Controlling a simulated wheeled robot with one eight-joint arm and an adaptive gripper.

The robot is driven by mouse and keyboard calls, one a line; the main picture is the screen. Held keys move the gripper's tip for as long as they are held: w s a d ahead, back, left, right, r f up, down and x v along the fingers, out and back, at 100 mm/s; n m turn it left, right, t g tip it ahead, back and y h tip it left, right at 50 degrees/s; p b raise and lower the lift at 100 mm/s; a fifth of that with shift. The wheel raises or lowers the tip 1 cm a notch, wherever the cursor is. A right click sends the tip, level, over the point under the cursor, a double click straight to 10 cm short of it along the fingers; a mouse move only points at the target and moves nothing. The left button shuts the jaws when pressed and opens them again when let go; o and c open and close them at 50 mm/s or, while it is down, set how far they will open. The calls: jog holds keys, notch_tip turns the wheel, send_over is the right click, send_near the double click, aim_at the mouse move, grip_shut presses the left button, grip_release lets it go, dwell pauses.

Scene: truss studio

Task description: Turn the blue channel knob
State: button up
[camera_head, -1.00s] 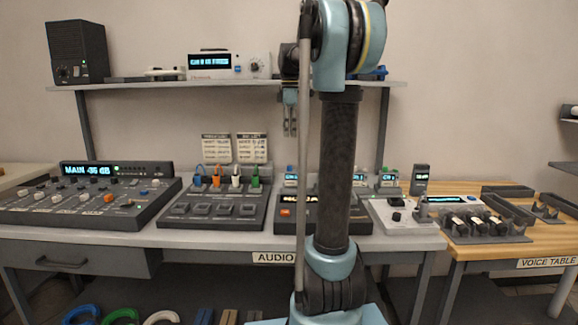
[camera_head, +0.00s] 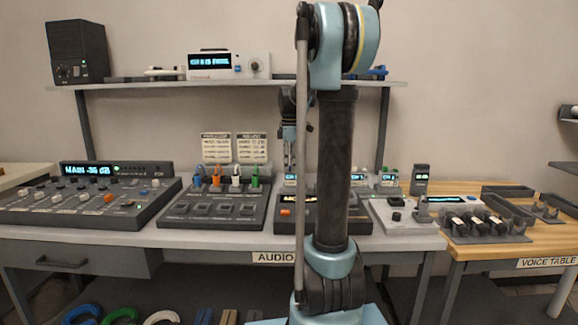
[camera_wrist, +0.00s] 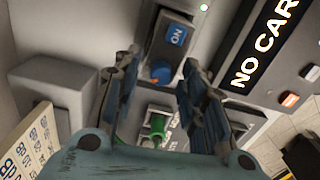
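My gripper (camera_wrist: 163,64) is open, with one finger to the left of the knob and one to the right in the picture. I cannot tell how far above the knob the fingertips are, and no contact shows. In the head view my gripper (camera_head: 289,163) points down above the back of the audio desk, just left of my arm column. The knob cannot be made out there.
A green plug (camera_wrist: 155,126) lies between the fingers, nearer the palm. A dark display panel (camera_wrist: 262,45) reading "NO CAR" is at right, and a grey box (camera_wrist: 54,82) at left. Coloured plugs stand on the pedal unit (camera_head: 212,210). A shelf (camera_head: 230,84) hangs behind.

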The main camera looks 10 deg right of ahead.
jog(key=shift+c, duration=0.6)
grip_shut()
jog(key=shift+m, duration=0.3)
jog(key=shift+m, duration=2.6)
jog(key=shift+o, duration=0.6)
grip_release()
